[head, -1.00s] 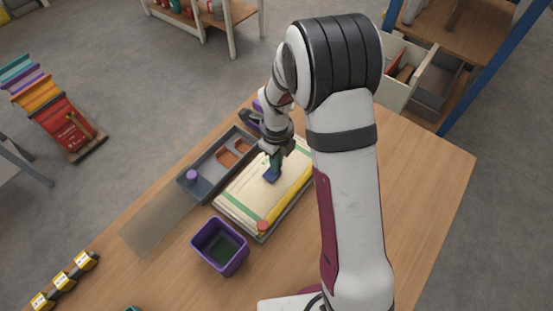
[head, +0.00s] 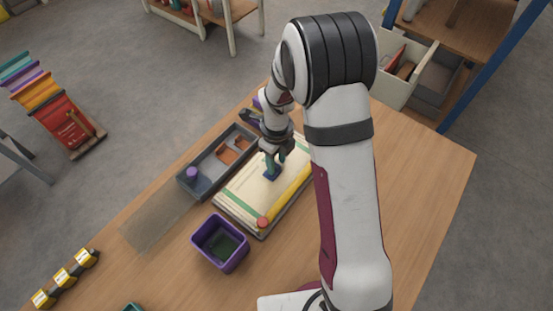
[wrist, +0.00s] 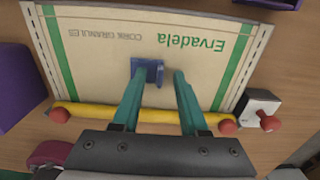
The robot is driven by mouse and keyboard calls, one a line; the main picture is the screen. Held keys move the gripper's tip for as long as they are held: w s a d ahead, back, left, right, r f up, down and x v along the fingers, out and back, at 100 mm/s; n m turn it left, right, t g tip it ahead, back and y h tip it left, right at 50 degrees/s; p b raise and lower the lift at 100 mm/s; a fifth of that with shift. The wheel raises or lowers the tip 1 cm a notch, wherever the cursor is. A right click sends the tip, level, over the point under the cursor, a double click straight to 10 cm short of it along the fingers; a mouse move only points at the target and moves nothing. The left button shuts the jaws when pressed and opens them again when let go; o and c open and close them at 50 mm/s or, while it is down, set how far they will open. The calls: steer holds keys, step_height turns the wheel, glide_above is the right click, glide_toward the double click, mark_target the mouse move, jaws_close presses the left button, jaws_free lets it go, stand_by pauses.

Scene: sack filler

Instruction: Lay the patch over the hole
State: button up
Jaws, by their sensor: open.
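The cream sack (head: 240,190) lies flat on the table with green bands and printed text; it also fills much of the wrist view (wrist: 100,50). A small dark blue patch (wrist: 150,72) with a raised tab lies on the sack near its middle, and it shows in the head view (head: 271,175). My gripper (wrist: 158,75) is open, its teal fingers low over the sack on either side of the patch's tab. The left fingertip is close to the tab; I cannot tell whether they touch. No hole shows; whatever is under the patch is hidden.
A yellow bar (head: 287,196) with red ends runs along the sack's near side. A grey tray (head: 207,178) with orange-brown pieces stands behind, left. A purple bin (head: 220,243) stands in front. The table's right side is clear.

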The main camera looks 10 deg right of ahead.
step_height(320, 180, up, 15)
steer(key=s+r+n+y, duration=0.1)
steer(key=s+r+n, duration=0.1)
steer(key=s+n, duration=0.8)
steer(key=s+d+r+n, duration=0.1)
steer(key=s+r+n, duration=0.1)
steer(key=s+n, duration=0.9)
steer(key=s, duration=0.3)
steer(key=shift+s+y, duration=0.4)
steer(key=shift+d, duration=0.15)
